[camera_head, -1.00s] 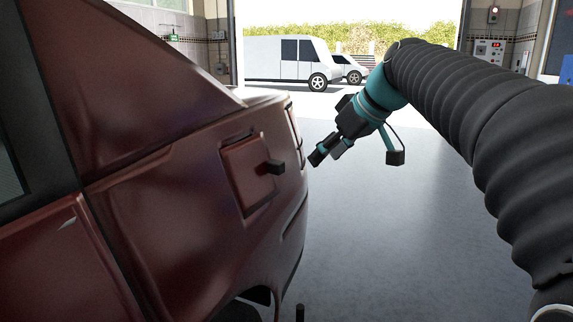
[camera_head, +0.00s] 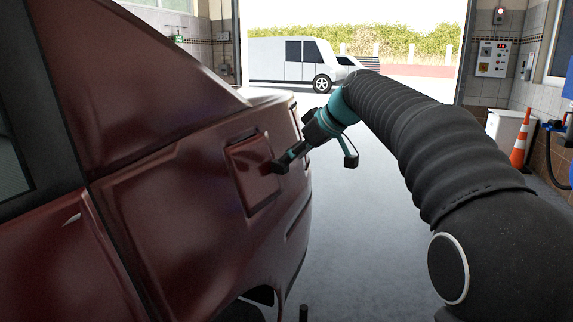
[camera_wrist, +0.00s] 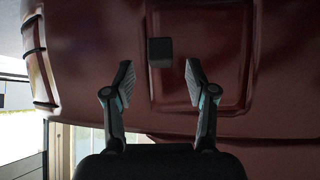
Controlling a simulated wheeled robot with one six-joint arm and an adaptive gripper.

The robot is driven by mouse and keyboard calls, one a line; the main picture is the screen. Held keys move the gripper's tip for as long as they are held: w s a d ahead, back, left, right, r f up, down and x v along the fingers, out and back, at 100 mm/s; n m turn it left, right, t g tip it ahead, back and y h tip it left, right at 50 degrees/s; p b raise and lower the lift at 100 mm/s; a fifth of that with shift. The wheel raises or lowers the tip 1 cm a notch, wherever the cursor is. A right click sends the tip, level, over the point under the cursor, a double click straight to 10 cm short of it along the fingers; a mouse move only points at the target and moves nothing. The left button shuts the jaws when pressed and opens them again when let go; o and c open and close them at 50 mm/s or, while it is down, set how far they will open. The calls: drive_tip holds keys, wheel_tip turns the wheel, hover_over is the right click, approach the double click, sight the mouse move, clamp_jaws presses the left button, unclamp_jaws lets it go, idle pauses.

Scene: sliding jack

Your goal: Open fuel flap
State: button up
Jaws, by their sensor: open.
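The fuel flap (camera_head: 252,181) is a dark red rounded square panel on the side of the red car (camera_head: 165,215). It looks closed, nearly flush in its recess, and also shows in the wrist view (camera_wrist: 205,68). A small black block-shaped handle (camera_wrist: 160,52) sticks out from the flap. My gripper (camera_head: 280,163) is at the flap's right edge in the head view and overlaps the handle there. In the wrist view my gripper (camera_wrist: 159,82) is open, with one finger on each side of the handle and a gap on both sides.
The car's rear corner and tail light (camera_head: 296,122) are just behind my gripper. Open grey floor (camera_head: 375,225) lies right of the car. An orange cone (camera_head: 521,140) and a white bin (camera_head: 507,132) stand at the far right. A white van (camera_head: 290,62) is outside.

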sight(262, 174)
drive_tip(key=shift+x, duration=1.95)
clamp_jaws()
